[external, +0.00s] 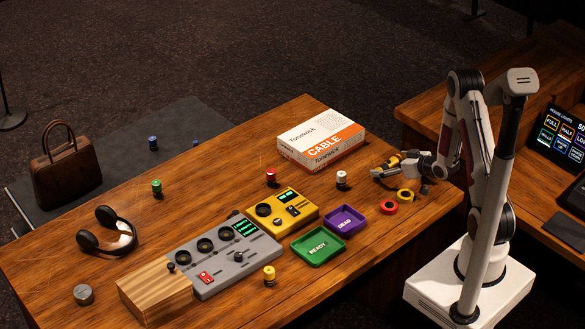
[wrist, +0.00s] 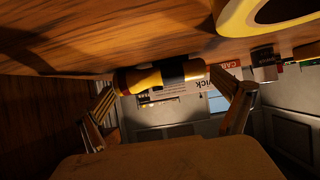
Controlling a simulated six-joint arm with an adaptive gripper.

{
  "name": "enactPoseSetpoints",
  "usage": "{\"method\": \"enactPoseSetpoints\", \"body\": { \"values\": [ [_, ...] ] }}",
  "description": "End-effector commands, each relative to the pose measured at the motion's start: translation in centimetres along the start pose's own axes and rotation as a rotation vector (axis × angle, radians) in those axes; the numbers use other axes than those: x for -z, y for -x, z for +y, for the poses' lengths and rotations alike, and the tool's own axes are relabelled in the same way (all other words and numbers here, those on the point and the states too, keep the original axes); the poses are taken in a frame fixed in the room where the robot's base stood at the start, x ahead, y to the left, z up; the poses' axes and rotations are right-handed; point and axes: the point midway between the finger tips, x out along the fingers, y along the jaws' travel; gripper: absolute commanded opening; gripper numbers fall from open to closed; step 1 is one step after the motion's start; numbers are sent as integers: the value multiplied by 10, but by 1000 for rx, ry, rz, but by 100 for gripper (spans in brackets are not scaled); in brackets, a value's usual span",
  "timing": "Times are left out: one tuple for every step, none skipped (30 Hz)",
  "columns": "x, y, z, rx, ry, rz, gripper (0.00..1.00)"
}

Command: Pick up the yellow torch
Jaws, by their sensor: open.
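The yellow torch (wrist: 145,80), with a black band, lies across the wrist view between the two fingers of my gripper (wrist: 165,85). The fingers stand apart near its two ends, and I cannot tell whether either touches it. In the external view the torch (external: 391,162) is at the right part of the desk, partly hidden by my gripper (external: 384,171), which is low over the wood. My gripper is open.
A yellow tape roll (external: 405,195) and a red tape roll (external: 389,208) lie close by in front. A white spool (external: 341,180) and a cable box (external: 320,139) stand to the left. Purple (external: 362,230) and green (external: 332,258) trays are nearer the mixers.

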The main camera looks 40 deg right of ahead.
Motion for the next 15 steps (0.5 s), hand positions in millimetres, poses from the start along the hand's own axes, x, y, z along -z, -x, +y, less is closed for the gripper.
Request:
{"method": "enactPoseSetpoints", "body": {
  "values": [
    [0, -4, -1, 1, 1, 0, 100],
    [0, -6, -1, 1, 1, 0, 100],
    [0, -7, -1, 1, 1, 1, 100],
    [0, -8, 0, 1, 1, 1, 100],
    [0, -9, 0, 1, 1, 1, 100],
    [0, -9, 0, 1, 1, 1, 100],
    [0, -9, 0, 1, 1, 0, 100],
    [0, -9, 0, 0, 0, 0, 100],
    [0, -9, 0, 0, 0, 0, 100],
    [0, -9, 0, 0, 0, 0, 100],
    [0, -9, 0, 0, 0, 0, 100],
    [0, -9, 0, 0, 0, 0, 100],
    [0, -9, 0, 0, 0, 0, 100],
    [0, -9, 0, 0, 0, 0, 100],
    [0, -9, 0, 0, 0, 0, 100]
  ]
}}
